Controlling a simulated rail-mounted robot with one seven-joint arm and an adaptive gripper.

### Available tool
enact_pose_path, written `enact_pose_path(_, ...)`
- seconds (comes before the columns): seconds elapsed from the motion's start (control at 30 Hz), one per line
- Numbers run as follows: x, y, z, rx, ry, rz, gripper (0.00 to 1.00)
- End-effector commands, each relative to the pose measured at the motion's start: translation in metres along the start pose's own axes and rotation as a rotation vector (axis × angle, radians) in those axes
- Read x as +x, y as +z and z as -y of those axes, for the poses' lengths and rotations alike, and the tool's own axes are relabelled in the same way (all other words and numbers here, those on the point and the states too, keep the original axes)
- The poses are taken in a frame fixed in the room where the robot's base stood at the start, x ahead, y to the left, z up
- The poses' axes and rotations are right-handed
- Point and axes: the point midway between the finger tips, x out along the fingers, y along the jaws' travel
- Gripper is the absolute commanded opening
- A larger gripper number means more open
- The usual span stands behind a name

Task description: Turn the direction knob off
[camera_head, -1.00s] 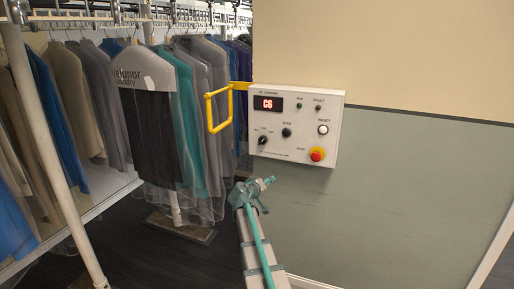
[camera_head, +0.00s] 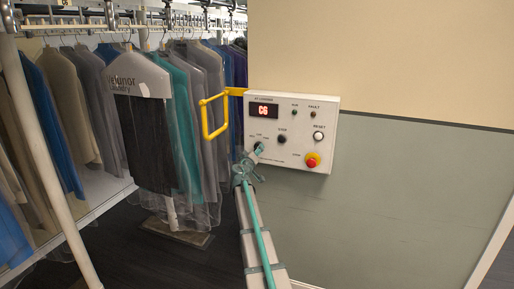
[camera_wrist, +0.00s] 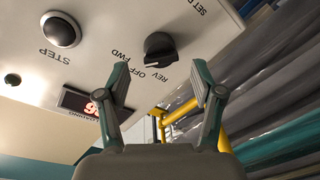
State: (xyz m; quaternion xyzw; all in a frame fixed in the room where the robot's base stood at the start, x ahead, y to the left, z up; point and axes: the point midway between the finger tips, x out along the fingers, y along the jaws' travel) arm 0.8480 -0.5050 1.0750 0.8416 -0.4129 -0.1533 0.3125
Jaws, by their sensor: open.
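The black direction knob (camera_wrist: 160,46) is on the panel, with FWD, OFF and REV printed beside it. In the wrist view my gripper (camera_wrist: 160,80) is open and empty. Its two fingertips are apart, one to each side below the knob, and I see no contact. In the head view my gripper (camera_head: 256,153) is at the lower left of the white control panel (camera_head: 285,168), in front of the knob and partly hiding it.
The panel also has a black STEP button (camera_wrist: 61,30), a red emergency button (camera_head: 312,160), a white RESET button (camera_head: 318,136) and a display (camera_head: 263,111) reading C6. A yellow bar frame (camera_head: 204,119) projects left of the panel. Bagged garments (camera_head: 148,120) hang farther left.

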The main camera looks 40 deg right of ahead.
Motion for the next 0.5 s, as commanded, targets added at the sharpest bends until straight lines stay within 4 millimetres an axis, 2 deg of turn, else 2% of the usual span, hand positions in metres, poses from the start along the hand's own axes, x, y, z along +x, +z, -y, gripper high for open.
enact_pose_path(0.03,0.013,-0.003,-0.001,-0.001,0.001,0.002,0.67)
enact_pose_path(0.2,0.033,-0.001,-0.001,-0.001,0.001,0.001,0.67)
enact_pose_path(0.5,0.039,0.001,0.0,-0.001,0.0,0.0,0.67)
